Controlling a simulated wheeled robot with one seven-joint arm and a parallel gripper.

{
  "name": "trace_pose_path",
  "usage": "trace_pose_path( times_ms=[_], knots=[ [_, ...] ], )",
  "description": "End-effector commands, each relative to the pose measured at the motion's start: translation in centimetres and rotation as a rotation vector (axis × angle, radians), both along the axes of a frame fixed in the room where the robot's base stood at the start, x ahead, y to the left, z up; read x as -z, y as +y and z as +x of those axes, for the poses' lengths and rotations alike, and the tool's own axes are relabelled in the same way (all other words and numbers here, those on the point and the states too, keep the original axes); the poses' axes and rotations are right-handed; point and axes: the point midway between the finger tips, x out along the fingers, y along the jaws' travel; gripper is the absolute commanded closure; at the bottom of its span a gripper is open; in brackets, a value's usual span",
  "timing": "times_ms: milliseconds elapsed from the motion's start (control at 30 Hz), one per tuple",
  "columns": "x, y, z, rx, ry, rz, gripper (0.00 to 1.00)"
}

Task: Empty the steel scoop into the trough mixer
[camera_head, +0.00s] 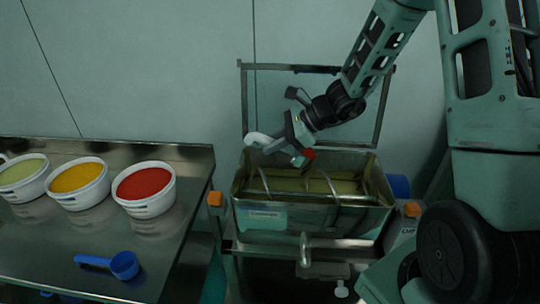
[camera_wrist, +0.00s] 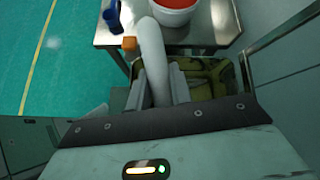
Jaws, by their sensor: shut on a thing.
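The trough mixer (camera_head: 313,219) is an open steel trough with a label on its front and a dull yellow-green interior crossed by slanted bars. My gripper (camera_head: 287,148) is above its back left part, shut on a light grey, rounded thing that I take for the steel scoop (camera_head: 262,141). The scoop points left, over the trough's back left edge. In the wrist view the scoop (camera_wrist: 152,50) shows as a long pale shape between the fingers (camera_wrist: 158,88), with the trough (camera_wrist: 207,80) beneath. The scoop's inside is hidden. A small red patch shows just under my gripper; I cannot tell what it is.
A steel table (camera_head: 60,240) on the left holds white bowls of red (camera_head: 144,188), orange (camera_head: 80,184) and pale green (camera_head: 22,178) material and a blue scoop (camera_head: 122,265). A metal frame (camera_head: 244,100) stands behind the trough. Orange blocks (camera_head: 215,198) flank the trough.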

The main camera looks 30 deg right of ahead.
Motion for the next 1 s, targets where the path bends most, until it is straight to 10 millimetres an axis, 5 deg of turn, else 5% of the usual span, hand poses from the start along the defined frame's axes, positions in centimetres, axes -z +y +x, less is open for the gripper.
trace_pose_path(
  times_ms=[1000],
  knots=[
    [-2.4, -7.3, -2.7, 0.002, -0.293, 0.797, 1.00]
  ],
)
